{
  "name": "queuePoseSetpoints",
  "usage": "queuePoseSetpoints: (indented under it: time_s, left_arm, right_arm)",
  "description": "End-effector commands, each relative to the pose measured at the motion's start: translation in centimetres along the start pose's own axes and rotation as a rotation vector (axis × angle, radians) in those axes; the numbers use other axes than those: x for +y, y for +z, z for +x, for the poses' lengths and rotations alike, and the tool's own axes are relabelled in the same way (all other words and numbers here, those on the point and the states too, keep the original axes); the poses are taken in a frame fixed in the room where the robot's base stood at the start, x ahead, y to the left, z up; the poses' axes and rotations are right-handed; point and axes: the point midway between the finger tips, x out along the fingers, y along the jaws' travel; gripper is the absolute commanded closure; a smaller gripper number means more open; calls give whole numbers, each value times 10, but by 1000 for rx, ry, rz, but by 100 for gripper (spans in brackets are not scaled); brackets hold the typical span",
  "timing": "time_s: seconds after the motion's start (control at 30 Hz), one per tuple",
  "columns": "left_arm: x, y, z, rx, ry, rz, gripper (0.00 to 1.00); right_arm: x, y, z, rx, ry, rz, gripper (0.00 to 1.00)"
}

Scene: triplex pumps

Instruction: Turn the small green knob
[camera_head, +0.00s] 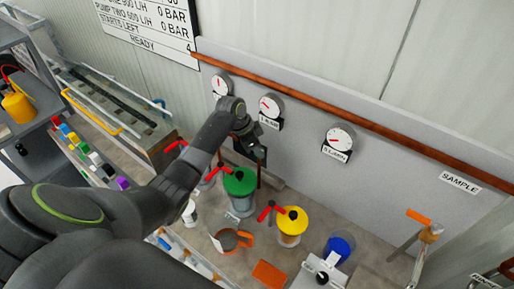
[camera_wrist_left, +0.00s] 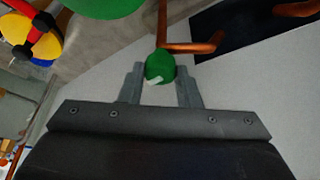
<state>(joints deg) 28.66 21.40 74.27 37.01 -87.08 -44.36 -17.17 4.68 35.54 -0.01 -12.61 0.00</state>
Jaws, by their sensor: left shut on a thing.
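The small green knob (camera_wrist_left: 160,66) shows in the left wrist view, with a pale mark on its near side. My left gripper (camera_wrist_left: 161,82) is shut on it, with one finger on each side. In the head view my left gripper (camera_head: 258,152) is at the wall panel, above the large green-topped canister (camera_head: 240,181). The knob is hidden there behind my gripper and arm. My right gripper is in neither view.
A yellow-topped canister (camera_head: 292,221) with a red handle and a blue cup (camera_head: 340,247) stand to the right. Round gauges (camera_head: 339,139) line the panel. In the left wrist view, copper pipe (camera_wrist_left: 192,46) runs close beyond the knob.

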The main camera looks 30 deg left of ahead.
Motion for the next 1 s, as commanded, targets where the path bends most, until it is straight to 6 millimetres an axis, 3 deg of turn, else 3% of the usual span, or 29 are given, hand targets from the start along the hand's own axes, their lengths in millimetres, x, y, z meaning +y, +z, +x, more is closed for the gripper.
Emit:
queuePoseSetpoints:
  time_s: [0.47,0.5,0.63,1.0]
  left_arm:
    - [0,-1,0,2,5,14,93]
    - [0,-1,0,2,5,14,67]
    - [0,-1,0,1,6,14,50]
    - [0,0,-3,0,4,13,48]
  right_arm:
    - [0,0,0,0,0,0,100]
    - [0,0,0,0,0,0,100]
    - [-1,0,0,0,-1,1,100]
    - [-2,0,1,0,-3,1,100]
